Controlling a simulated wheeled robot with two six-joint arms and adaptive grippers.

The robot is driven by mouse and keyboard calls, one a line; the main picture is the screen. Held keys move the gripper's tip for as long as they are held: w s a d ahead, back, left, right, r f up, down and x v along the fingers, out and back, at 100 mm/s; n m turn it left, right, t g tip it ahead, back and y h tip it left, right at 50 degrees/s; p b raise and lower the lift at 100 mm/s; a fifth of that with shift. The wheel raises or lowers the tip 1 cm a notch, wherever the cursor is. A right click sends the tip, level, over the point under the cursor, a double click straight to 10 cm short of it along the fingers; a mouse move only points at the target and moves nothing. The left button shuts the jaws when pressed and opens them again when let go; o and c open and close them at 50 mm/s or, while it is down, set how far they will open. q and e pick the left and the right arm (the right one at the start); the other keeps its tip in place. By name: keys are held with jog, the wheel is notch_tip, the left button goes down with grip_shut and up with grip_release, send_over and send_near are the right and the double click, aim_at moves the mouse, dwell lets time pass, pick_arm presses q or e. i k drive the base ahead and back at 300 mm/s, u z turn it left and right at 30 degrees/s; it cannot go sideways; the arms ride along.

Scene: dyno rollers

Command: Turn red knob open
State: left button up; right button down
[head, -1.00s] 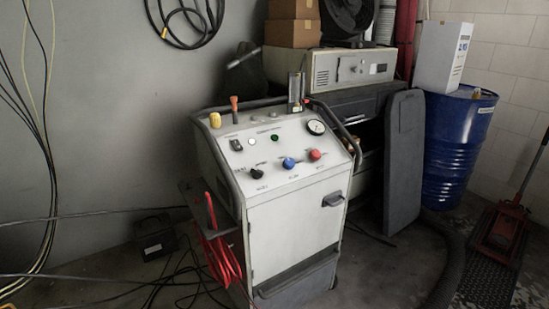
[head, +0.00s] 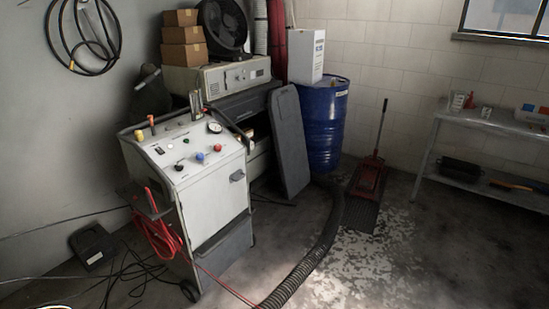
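The red knob (head: 217,147) sits on the sloped top panel of a white wheeled machine (head: 213,195) at the left of the head view. A blue knob (head: 200,156) is just left of it, and a black knob (head: 179,166) is farther left. A round gauge (head: 214,127) is above the red knob near the panel's back right. The knob is too small to tell how it is turned. Neither of my grippers is in view.
A red cable (head: 155,228) hangs on the machine's left side and trails across the floor. A thick ribbed hose (head: 318,252) lies to its right. A blue drum (head: 324,125), a red floor jack (head: 369,178) and a metal shelf (head: 490,122) stand farther right.

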aim_at(217, 146)
jog(key=z, duration=0.65)
jog(key=i, duration=0.7)
jog(key=z, duration=0.3)
jog(key=i, duration=2.8)
jog(key=u, duration=1.25)
jog(key=i, duration=0.75)
jog(key=u, duration=1)
